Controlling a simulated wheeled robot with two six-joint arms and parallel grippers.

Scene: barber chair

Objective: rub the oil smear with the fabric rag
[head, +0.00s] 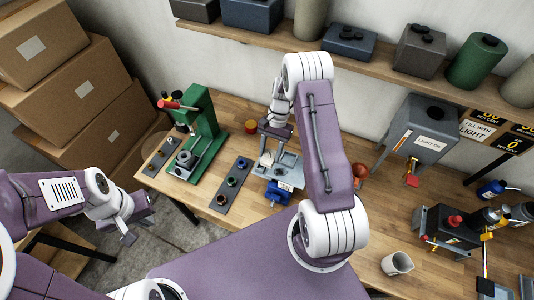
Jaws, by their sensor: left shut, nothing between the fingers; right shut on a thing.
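My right gripper (270,150) reaches over the wooden workbench and points down at a grey metal plate (290,170). It is shut on a small pale cloth, the fabric rag (266,159), which is low over the plate's left part. I cannot tell whether the rag touches the plate. I cannot make out the oil smear; the rag, gripper or arm may hide it. My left gripper (127,236) is shut and empty, off the bench's left end above the floor.
A green press (204,125) and a dark strip with several rings (231,183) stand left of the plate. A blue vise-like part (278,192) is in front of it. A grey oil tank (419,130) and a white mug (397,263) are to the right. A shelf (270,38) runs behind.

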